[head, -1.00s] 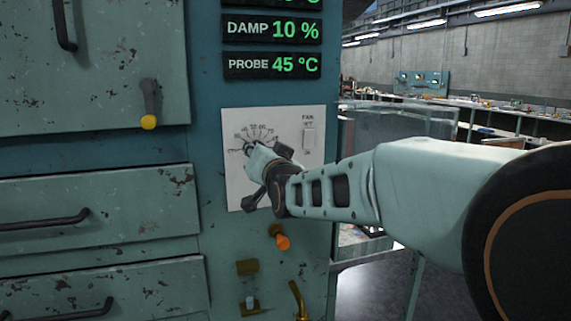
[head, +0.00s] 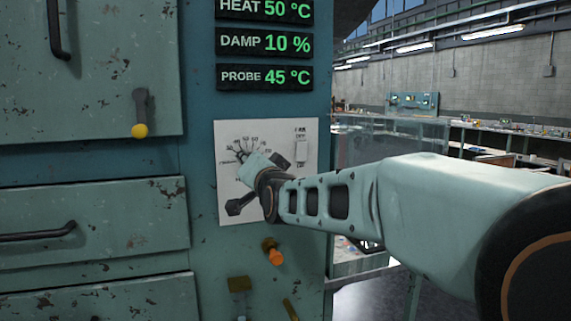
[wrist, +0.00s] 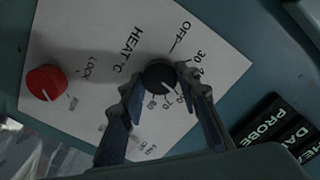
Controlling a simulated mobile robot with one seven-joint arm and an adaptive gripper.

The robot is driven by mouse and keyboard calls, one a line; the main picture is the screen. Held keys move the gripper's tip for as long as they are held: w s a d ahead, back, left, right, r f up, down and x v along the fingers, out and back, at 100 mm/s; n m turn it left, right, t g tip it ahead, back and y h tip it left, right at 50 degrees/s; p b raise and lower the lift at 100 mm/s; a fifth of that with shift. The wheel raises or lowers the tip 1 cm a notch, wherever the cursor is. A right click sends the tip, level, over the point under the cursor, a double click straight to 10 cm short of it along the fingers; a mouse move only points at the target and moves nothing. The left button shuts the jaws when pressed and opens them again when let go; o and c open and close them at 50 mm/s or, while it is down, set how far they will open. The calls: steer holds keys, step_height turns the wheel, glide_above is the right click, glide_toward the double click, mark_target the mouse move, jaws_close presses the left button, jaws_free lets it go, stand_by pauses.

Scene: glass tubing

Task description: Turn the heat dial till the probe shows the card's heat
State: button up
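The black heat dial (wrist: 160,77) sits on a white panel (wrist: 75,35) marked HEAT °C; its pale pointer is toward the lower right, among partly covered numbers. In the head view my gripper hides most of the dial. My gripper (wrist: 163,80) faces the panel with one finger on each side of the dial, and looks spread rather than clamped. It also shows in the head view (head: 248,172). The heat display (head: 265,11) reads 50 °C and the probe display (head: 265,77) reads 45 °C. I see no card.
The damp display (head: 265,44) reads 10 %. A fan switch (head: 302,150) is on the panel's right. A red LOCK knob (wrist: 46,83) is beside the dial in the wrist view. An orange-tipped lever (head: 274,253) juts out below the panel. Drawers and a yellow-tipped handle (head: 140,120) stand left.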

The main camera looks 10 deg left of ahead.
steer(key=o, duration=0.4)
step_height(320, 180, up, 8)
steer(key=shift+s+a+r, duration=0.1)
steer(key=shift+r, duration=0.95)
